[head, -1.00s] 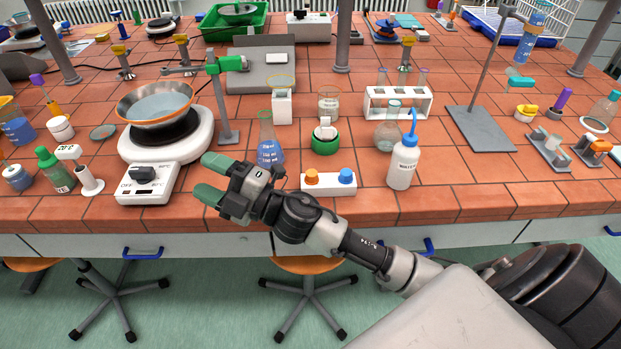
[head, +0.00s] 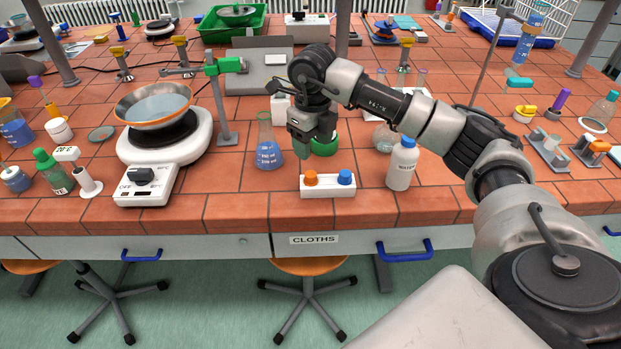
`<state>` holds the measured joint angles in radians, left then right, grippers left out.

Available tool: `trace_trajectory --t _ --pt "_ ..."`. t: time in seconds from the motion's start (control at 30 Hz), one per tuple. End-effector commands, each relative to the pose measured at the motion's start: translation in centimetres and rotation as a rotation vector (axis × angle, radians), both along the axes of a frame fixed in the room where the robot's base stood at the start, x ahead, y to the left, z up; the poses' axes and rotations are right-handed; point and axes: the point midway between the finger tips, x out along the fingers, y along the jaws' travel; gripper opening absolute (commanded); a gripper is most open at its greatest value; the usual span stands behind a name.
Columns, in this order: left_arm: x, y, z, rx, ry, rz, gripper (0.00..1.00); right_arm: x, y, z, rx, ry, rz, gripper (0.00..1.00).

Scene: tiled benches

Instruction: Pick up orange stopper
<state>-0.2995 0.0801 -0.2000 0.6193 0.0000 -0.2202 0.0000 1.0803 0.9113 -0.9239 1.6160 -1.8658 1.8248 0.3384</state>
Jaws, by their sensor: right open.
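The orange stopper (head: 311,177) stands upright in the left part of a white block (head: 328,188) near the bench's front edge. A blue stopper (head: 345,176) stands beside it on the right of the same block. My left gripper is not in view.
A flask of blue liquid (head: 268,145) stands close left of my gripper. A white wash bottle (head: 401,165) stands right of the block. A hot plate (head: 165,140) carries a bowl at left. Bench tiles in front of the block are clear.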

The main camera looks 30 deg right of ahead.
Motion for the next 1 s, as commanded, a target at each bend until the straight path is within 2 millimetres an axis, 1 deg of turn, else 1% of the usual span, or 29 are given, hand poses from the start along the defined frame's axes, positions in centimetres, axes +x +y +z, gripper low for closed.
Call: trace_trajectory --t 0.03,0.1,0.2,0.37,0.53,0.63,0.77,0.97,1.0 --pt "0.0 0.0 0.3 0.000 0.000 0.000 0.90 -0.1 0.0 -0.9 0.001 0.005 0.001 0.60" --pt "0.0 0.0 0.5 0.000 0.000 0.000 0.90 0.0 0.1 -2.0 0.001 0.003 0.001 0.60" --pt "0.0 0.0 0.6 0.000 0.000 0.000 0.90 0.0 0.1 -3.1 0.004 0.002 0.001 0.60" --pt "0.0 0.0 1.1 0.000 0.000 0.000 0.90 0.0 0.2 -4.2 0.005 0.001 0.003 0.60" --pt "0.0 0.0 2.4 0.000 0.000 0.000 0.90 -0.1 0.6 -6.6 0.005 0.004 0.004 0.60" --pt "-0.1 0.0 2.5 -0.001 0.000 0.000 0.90 0.0 0.5 -8.0 0.005 0.001 0.003 0.60" --pt "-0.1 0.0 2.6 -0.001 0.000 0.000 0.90 0.0 0.5 -8.8 0.005 -0.001 0.004 0.60" --pt "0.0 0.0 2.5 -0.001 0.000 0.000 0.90 0.0 0.5 -8.9 0.006 -0.002 0.004 0.60" --pt "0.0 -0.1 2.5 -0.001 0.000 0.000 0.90 0.0 0.5 -8.8 0.006 -0.002 0.004 0.53"
